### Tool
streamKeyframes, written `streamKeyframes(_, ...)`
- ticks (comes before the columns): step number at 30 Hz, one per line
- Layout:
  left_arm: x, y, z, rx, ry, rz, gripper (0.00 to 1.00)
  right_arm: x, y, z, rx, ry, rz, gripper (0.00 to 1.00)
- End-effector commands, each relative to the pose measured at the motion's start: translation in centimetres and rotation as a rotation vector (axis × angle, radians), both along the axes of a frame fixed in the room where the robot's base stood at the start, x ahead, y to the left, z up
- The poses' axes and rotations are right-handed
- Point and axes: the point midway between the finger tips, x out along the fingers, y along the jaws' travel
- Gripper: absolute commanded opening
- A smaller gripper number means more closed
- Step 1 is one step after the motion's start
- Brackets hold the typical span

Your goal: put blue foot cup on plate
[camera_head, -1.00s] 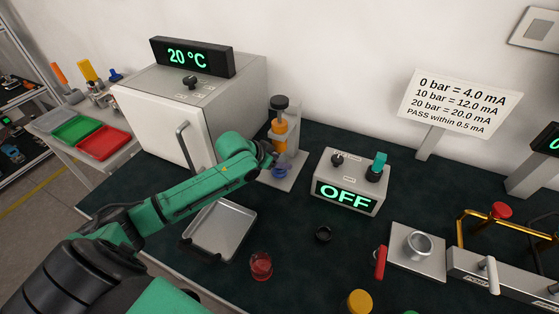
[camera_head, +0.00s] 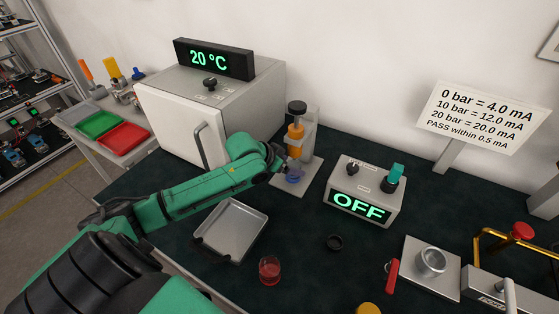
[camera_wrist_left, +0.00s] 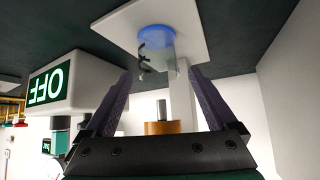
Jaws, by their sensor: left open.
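The clear cup with a blue foot (camera_head: 294,177) stands on the pale base plate (camera_head: 305,187) of an orange-and-black press stand (camera_head: 296,140). In the upside-down left wrist view, the blue foot (camera_wrist_left: 156,34) rests on the square base plate (camera_wrist_left: 190,22), with the clear, dark-marked cup wall (camera_wrist_left: 158,58) towards my fingers. My left gripper (camera_head: 279,162) is close beside the cup. It is open in the wrist view (camera_wrist_left: 160,72), its fingertips on either side of the cup's near end; contact cannot be told. My right gripper is not in view.
A metal tray (camera_head: 262,226) lies below my left arm. A red cup (camera_head: 269,270) and black ring (camera_head: 334,243) stand on the dark table. The OFF box (camera_head: 365,190) is right of the stand, the white oven (camera_head: 205,115) left. A metal cup (camera_head: 431,261) sits far right.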

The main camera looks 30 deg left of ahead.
Motion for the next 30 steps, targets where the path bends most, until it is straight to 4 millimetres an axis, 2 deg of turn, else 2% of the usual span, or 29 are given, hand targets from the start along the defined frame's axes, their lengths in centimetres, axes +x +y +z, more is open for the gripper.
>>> streamKeyframes(6, -3.6, 1.3, 3.6, 0.004, 0.005, -0.001, 0.91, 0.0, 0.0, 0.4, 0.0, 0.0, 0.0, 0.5)
streamKeyframes(12, -5.8, 1.9, 6.1, -0.003, 0.003, -0.001, 0.91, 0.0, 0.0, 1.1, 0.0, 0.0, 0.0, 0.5)
streamKeyframes(17, -6.4, 2.1, 6.8, 0.001, 0.001, -0.002, 0.91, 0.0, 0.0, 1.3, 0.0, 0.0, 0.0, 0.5)
streamKeyframes(30, -6.4, 2.2, 6.8, 0.0, 0.0, -0.001, 0.91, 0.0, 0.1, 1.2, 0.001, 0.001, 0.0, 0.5)
